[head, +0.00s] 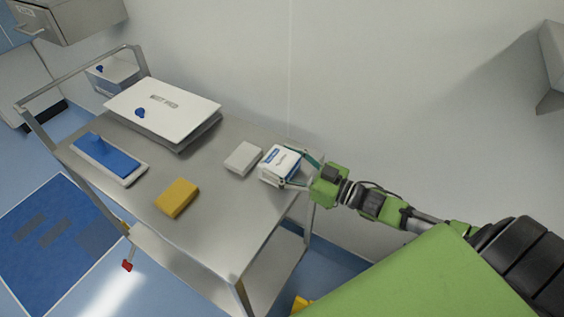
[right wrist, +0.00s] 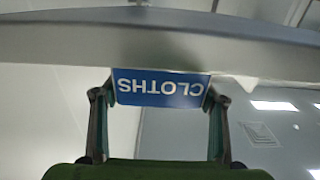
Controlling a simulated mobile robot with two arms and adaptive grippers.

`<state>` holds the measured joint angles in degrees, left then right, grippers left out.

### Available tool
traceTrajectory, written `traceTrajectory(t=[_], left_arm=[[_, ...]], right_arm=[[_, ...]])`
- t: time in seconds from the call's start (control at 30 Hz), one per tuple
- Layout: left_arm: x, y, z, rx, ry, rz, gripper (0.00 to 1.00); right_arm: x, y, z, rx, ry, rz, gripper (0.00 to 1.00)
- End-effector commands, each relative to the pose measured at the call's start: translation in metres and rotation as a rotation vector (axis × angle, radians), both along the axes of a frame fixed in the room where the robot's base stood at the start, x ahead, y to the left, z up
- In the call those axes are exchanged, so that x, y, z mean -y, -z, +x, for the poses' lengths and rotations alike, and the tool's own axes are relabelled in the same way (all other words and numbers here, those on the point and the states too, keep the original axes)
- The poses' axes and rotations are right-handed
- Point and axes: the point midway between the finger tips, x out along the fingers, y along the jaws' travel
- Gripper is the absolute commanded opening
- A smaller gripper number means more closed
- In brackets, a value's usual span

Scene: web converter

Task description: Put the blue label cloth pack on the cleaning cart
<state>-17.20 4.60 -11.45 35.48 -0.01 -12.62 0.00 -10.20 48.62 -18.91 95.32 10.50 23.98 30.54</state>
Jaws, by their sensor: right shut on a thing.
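The blue label cloth pack (head: 281,165) is a white pack with a blue label, at the right end of the cleaning cart (head: 222,253). My right gripper (head: 292,168) is shut on it, with one finger on each side. In the right wrist view the pack's blue "CLOTHS" label (right wrist: 160,88) shows upside down between the fingers of my right gripper (right wrist: 158,105). The pack is over or on the steel top; I cannot tell whether it touches. My left gripper is not in view.
A plain white pack (head: 243,158) lies just left of the held pack. A yellow sponge-like block (head: 177,198), a blue-topped tray (head: 108,158) and a white-lidded box (head: 162,105) also stand on the cart. The wall (head: 380,80) is close behind. The front middle of the top is clear.

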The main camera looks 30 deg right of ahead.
Motion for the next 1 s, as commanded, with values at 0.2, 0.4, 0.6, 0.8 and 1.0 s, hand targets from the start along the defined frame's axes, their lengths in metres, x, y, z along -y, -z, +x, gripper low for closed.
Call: traceTrajectory(t=[0.2, 0.4, 0.6, 0.8, 1.0], left_arm=[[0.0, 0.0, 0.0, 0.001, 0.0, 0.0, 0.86], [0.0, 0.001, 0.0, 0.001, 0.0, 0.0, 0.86], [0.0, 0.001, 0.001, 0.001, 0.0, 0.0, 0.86], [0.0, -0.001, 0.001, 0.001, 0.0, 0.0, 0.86], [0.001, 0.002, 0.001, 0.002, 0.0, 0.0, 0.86]], right_arm=[[0.0, -0.001, 0.0, 0.003, -0.001, 0.001, 0.36], [0.0, 0.002, 0.0, 0.0, 0.0, 0.0, 0.82], [0.0, 0.002, 0.0, 0.0, 0.0, 0.0, 0.82], [0.0, -0.001, -0.001, -0.001, 0.0, -0.001, 0.82], [0.01, 0.002, -0.019, -0.003, 0.001, -0.001, 0.82]])
